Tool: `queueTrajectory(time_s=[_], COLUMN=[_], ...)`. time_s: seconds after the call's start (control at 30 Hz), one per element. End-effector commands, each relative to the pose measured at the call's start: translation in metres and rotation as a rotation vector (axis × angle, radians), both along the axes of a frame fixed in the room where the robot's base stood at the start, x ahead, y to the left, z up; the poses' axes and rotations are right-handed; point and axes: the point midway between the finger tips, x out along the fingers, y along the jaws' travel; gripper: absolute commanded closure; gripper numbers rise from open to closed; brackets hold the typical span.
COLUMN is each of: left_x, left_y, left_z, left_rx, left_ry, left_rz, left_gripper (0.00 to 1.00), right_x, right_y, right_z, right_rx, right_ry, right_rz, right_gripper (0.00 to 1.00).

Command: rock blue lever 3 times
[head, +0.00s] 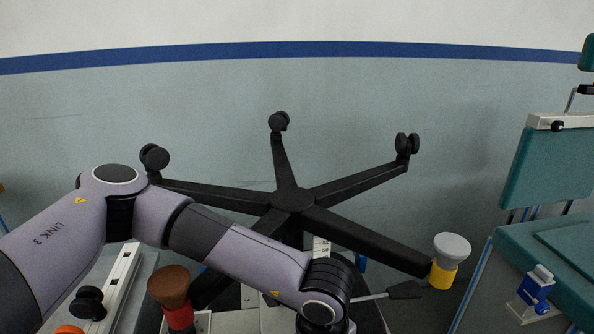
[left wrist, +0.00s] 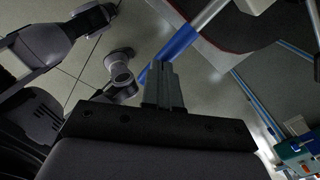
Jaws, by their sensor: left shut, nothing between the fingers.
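In the left wrist view a blue lever (left wrist: 178,46) runs diagonally and continues into a pale metal rod toward the top right. My left gripper (left wrist: 164,70) has its fingers together and empty. Its tips overlap the lever in this view; I cannot tell whether they touch it. In the head view my left arm comes in from the left and crosses in front of an upturned black five-legged chair base (head: 291,200); the left gripper is hidden or out of frame there. My right gripper is not in view.
A yellow and grey knob (head: 448,262) sits at the base's right leg, and a brown and red knob (head: 172,293) is at the lower left. A teal chair (head: 553,170) stands at the right. A grey wall with a blue stripe (head: 300,50) is behind.

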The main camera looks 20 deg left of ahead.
Motion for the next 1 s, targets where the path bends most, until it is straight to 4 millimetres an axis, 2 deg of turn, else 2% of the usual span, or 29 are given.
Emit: queueTrajectory(time_s=[0.5, 1.0], left_x=[0.0, 0.002], left_y=[0.002, 0.005], left_z=[-0.021, -0.037], left_rx=[0.004, 0.012], left_ry=[0.002, -0.001], left_rz=[0.002, 0.008], left_gripper=[1.0, 1.0], right_x=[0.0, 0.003], right_y=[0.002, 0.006], right_z=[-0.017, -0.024], right_rx=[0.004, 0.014], right_ry=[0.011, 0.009], right_rz=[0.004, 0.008], right_gripper=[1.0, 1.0])
